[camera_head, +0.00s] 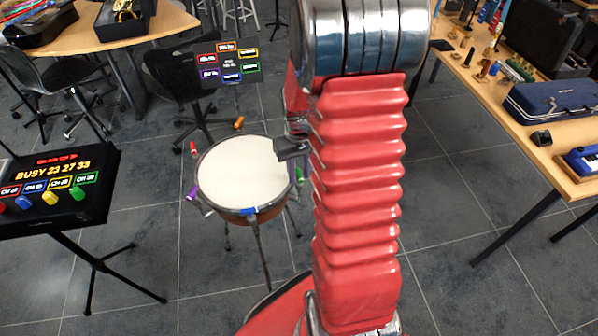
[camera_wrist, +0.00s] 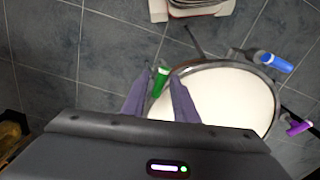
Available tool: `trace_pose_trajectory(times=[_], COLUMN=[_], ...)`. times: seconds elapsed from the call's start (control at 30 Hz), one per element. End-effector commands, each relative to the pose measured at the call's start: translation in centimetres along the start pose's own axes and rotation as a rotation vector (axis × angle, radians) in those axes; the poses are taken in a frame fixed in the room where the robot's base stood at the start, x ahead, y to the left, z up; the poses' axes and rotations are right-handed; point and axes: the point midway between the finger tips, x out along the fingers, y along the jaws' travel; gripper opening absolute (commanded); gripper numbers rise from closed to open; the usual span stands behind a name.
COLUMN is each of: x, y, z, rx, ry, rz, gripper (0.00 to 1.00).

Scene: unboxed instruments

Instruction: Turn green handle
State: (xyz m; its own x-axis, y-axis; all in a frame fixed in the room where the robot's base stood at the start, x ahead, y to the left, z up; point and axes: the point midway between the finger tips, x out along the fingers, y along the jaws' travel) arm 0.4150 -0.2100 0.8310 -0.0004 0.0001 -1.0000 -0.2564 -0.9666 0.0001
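A drum (camera_head: 245,173) with a white head stands on the floor left of my arm, with several coloured handles around its rim. The green handle (camera_head: 299,175) is on its right side, partly hidden by my arm and gripper. In the wrist view the green handle (camera_wrist: 159,83) sticks out from the drum (camera_wrist: 225,100) rim and appears between my two fingertips. My gripper (camera_head: 290,148) is open, its fingers (camera_wrist: 159,88) apart on either side of the handle in that view. I cannot tell whether they touch it or how far above it they are.
The blue handle (camera_wrist: 272,61) and purple handle (camera_wrist: 298,128) are on other parts of the rim. A black panel (camera_head: 60,187) on a stand is at left, and a sign board (camera_head: 228,66) stands behind the drum. A wooden table (camera_head: 480,80) is at right. Floor between is clear.

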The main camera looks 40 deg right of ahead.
Motion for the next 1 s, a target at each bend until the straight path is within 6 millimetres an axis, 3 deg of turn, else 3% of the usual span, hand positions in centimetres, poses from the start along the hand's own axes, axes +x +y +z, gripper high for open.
trace_pose_trajectory(times=[0.1, 0.47, 0.77, 1.0], x=[-0.02, -0.04, -0.05, -0.06], y=[0.0, 0.0, -0.01, -0.02], z=[0.0, -0.01, -0.01, -0.02], rx=[0.0, 0.0, -0.013, -0.121], ry=[0.0, 0.0, 0.0, 0.0], rz=[0.0, 0.0, 0.0, 0.0], gripper=[0.25, 0.0, 0.0, 0.0])
